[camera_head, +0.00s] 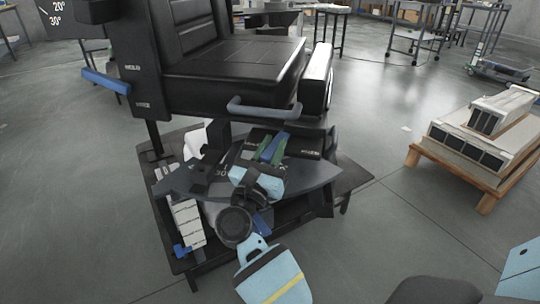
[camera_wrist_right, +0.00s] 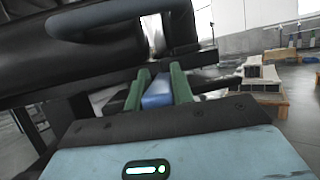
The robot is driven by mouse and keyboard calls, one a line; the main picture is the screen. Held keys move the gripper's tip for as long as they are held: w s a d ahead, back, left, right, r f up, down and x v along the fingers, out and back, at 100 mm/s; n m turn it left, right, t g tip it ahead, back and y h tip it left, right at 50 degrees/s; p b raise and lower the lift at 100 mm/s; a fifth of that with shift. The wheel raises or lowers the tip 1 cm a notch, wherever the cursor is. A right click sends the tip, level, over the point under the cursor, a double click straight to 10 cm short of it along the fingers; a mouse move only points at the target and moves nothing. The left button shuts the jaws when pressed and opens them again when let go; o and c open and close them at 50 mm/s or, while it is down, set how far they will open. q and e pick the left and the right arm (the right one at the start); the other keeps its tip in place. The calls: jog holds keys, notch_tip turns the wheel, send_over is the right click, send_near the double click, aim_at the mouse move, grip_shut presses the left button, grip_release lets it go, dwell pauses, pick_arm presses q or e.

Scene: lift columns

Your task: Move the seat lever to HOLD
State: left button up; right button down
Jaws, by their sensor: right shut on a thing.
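The black seat (camera_head: 235,65) stands on a low black platform. A blue lever (camera_head: 271,148) sticks out below its front edge, beside a black plate with small white lettering that I cannot read. My right gripper (camera_head: 269,150) has its green fingers shut on this blue lever. In the right wrist view the blue lever (camera_wrist_right: 157,95) lies between the two green fingers (camera_wrist_right: 158,88), and its far end is hidden beneath the seat. Another blue lever (camera_head: 105,80) sticks out from the seat's left side panel. My left gripper is not in view.
A grey-blue bar handle (camera_head: 264,110) runs along the seat's front edge, just above my right gripper. A pallet (camera_head: 467,174) with grey boxed units stands on the right. White blocks (camera_head: 187,222) sit at the platform's left. Open floor lies between platform and pallet.

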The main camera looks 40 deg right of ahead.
aim_at(261, 160)
jog(key=shift+w+a+m+g+h+b, duration=0.1)
jog(key=shift+w+m+g+h+b, duration=0.15)
jog(key=shift+g, duration=0.3)
jog(key=shift+w+a+m+g+h+b, duration=0.15)
jog(key=shift+m+g+b, duration=0.15)
jog(key=shift+g, duration=0.25)
jog(key=shift+d, duration=0.1)
jog(key=c, duration=1.5)
grip_release()
jog(key=shift+v, duration=4)
